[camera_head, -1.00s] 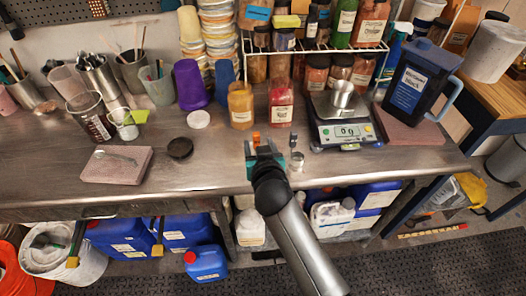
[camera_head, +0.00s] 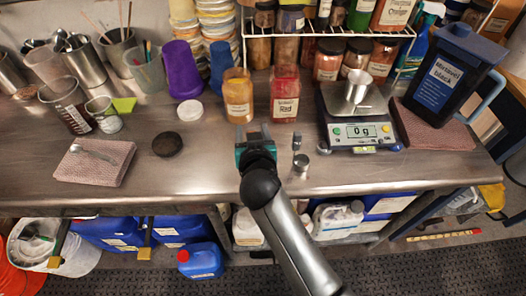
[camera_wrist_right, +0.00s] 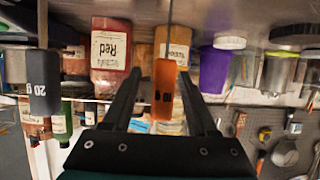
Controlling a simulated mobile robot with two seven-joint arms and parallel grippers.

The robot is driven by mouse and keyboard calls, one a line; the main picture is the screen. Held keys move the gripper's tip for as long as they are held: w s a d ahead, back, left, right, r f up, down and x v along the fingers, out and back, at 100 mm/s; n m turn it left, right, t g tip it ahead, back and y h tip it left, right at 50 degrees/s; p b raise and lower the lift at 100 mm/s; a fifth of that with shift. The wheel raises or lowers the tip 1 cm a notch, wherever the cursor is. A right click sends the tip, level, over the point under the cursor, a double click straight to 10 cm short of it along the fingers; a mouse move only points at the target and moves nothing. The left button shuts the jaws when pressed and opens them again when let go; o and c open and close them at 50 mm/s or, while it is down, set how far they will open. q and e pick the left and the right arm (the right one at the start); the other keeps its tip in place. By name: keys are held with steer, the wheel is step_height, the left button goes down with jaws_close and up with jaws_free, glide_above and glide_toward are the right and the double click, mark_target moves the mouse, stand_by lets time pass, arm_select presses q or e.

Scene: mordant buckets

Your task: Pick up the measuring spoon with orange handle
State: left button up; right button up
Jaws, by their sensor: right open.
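The orange handle (camera_wrist_right: 165,90) of the measuring spoon shows in the wrist view, with part of its marking readable as "10". A thin stem runs from it towards the counter. My right gripper (camera_head: 254,132) is open at the counter's front part, and in the wrist view its two dark fingers (camera_wrist_right: 158,100) lie on either side of the orange handle. I cannot tell whether they touch it. In the head view the gripper hides the handle. A dark grey handle marked "20 g" (camera_wrist_right: 43,82) stands to one side; it also shows in the head view (camera_head: 297,142). My left gripper is not in view.
A yellow jar (camera_head: 238,97) and a red jar (camera_head: 285,95) stand just behind the gripper. A small metal cylinder (camera_head: 301,162) and a scale (camera_head: 358,136) are to the right. A dark round lid (camera_head: 167,144) lies left; bare counter lies between.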

steer(key=shift+a, duration=0.1)
steer(key=shift+c, duration=2.1)
steer(key=c, duration=0.5)
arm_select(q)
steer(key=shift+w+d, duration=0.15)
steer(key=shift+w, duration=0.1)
arm_select(e)
jaws_close()
